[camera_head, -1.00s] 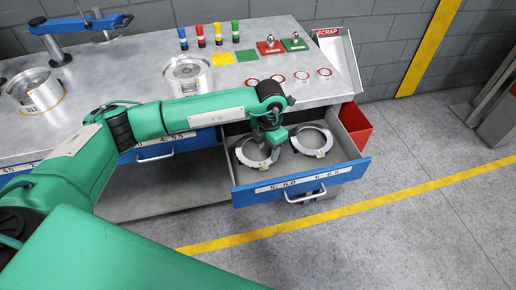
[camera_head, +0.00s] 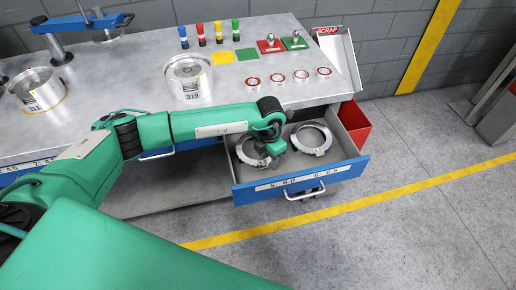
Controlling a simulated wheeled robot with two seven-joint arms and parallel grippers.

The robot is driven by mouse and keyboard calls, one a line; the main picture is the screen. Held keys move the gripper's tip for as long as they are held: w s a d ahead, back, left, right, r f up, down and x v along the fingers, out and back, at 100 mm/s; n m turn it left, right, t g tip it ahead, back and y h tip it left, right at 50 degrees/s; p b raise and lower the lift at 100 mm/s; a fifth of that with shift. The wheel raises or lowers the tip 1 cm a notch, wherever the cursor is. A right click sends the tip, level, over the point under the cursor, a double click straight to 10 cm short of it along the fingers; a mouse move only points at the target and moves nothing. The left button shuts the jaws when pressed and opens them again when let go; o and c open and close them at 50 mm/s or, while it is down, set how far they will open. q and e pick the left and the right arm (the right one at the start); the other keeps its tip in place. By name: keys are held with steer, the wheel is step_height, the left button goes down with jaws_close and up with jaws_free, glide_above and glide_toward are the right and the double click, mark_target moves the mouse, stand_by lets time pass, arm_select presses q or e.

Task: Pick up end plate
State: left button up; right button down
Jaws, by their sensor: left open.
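Two ring-shaped metal end plates lie in an open blue-fronted drawer (camera_head: 300,183). The left end plate (camera_head: 243,149) is partly covered by my left gripper (camera_head: 266,160). The right end plate (camera_head: 312,140) lies flat, fully in view, with a pale tag on its near edge. My left arm reaches in from the left over the bench front, and its gripper is low at the right side of the left ring. The fingertips are mostly hidden behind the wrist, and contact with the ring cannot be made out. My right gripper is not in view.
The metal bench carries a cylindrical part (camera_head: 187,80) marked 319, another cylinder (camera_head: 38,90) at left, colored markers and several red-rimmed discs (camera_head: 277,78). A scrap chute (camera_head: 340,55) and red bin (camera_head: 355,122) stand right of the drawer. The floor in front is clear.

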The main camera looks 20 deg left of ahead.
arm_select(q)
steer(key=shift+f, duration=0.2)
steer(key=shift+c, duration=0.2)
jaws_close()
stand_by(1.4)
